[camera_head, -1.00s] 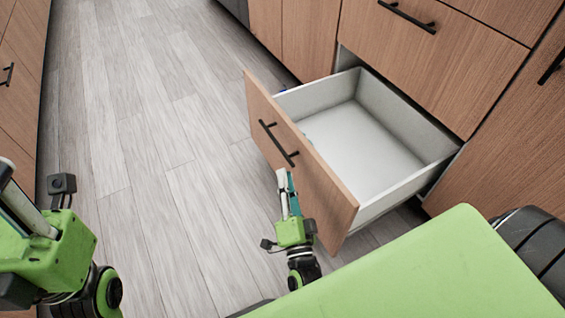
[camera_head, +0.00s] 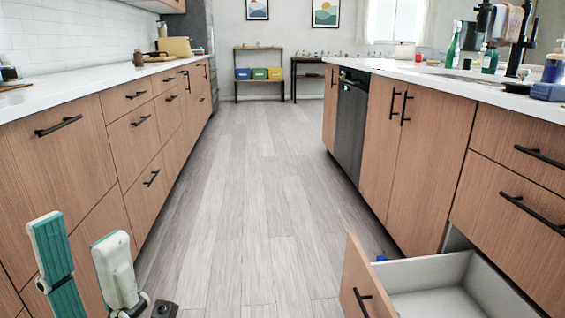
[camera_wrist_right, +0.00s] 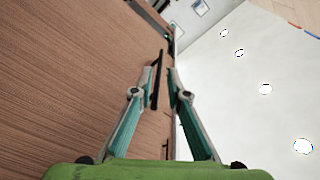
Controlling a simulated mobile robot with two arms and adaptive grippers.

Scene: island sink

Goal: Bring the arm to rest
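My left gripper (camera_head: 79,228) is at the lower left of the head view, its two teal and white fingers apart with nothing between them. Its arm is mostly below the frame. My right gripper (camera_wrist_right: 160,72) shows in the right wrist view, its fingers angled inward with a gap between the tips. A black bar handle (camera_wrist_right: 157,82) on a wooden front (camera_wrist_right: 60,80) lies in line with that gap. I cannot tell whether the fingers touch it. The right gripper is outside the head view.
A pulled-out drawer (camera_head: 366,285) with a white inside juts into the aisle at the lower right. Wooden cabinets (camera_head: 140,140) line the left; the island (camera_head: 420,160) is on the right. The grey floor (camera_head: 240,200) between them is clear toward a shelf (camera_head: 259,75).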

